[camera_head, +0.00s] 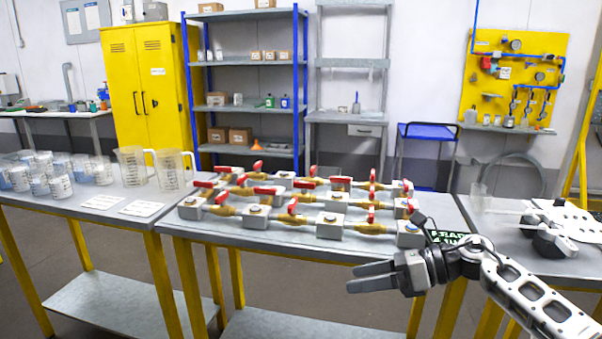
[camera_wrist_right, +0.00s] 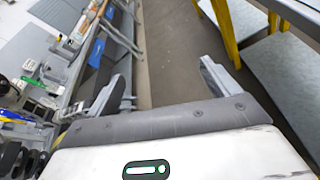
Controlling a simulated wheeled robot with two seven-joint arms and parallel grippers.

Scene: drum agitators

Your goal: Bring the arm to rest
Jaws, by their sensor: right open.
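My right arm comes in from the right in the head view. Its gripper (camera_head: 368,278) points left, in front of the middle table's near edge and a little below the tabletop. The two fingers are apart with nothing between them. In the right wrist view the gripper (camera_wrist_right: 160,85) also shows its fingers spread and empty, with floor beyond them. My left gripper is not in view.
The middle table (camera_head: 300,245) holds rows of valves with red handles (camera_head: 265,190). The left table (camera_head: 125,222) holds two clear jugs (camera_head: 131,166) and several beakers (camera_head: 60,185). Another table (camera_head: 500,235) stands at the right. Shelves and a yellow cabinet (camera_head: 148,85) line the wall.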

